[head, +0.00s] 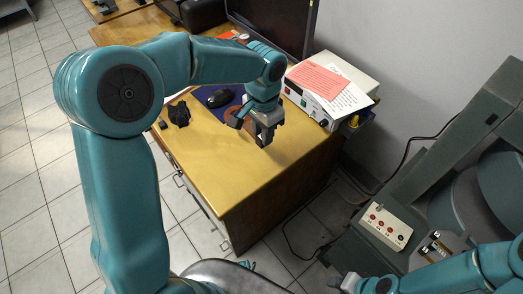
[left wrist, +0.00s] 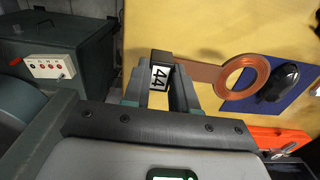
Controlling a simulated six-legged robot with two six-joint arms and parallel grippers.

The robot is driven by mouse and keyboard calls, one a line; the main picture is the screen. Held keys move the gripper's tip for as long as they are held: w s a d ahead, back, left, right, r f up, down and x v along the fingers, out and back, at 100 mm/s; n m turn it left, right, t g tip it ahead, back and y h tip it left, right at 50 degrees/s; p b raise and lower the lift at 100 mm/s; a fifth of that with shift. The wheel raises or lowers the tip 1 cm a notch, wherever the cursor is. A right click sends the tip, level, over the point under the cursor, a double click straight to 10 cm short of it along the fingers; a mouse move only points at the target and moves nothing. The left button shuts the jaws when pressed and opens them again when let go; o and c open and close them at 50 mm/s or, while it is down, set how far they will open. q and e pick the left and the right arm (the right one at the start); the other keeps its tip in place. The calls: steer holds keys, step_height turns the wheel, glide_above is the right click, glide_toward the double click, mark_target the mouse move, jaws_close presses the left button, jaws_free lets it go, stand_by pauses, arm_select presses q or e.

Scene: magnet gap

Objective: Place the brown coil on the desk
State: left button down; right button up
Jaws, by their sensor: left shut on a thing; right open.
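The brown coil (left wrist: 241,77) is a copper-coloured ring on a flat brown strip, seen in the left wrist view over the yellow desk (left wrist: 222,25) and the edge of a blue mat. My left gripper (head: 265,136) is over the desk (head: 215,160) in the head view. Whether the coil touches the desk cannot be told. My right gripper (head: 362,284) is open and low at the bottom right, away from the desk.
A black mouse (head: 220,97) and a small black object (head: 179,114) are on the desk. A white instrument box (head: 333,86) with papers stands at the back right, near a monitor (head: 285,22). A button panel (head: 383,226) is at the right. The desk's front is clear.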

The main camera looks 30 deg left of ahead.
arm_select(q)
step_height(320, 180, down, 3)
steer(key=shift+a+f, duration=0.1)
steer(key=shift+a, duration=0.05)
step_height(320, 180, down, 4)
steer(key=shift+f+b, duration=0.15)
steer(key=shift+b, duration=0.2)
steer(key=shift+f, duration=0.2)
steer(key=shift+f, duration=0.15)
steer(key=c, duration=0.9)
jaws_free()
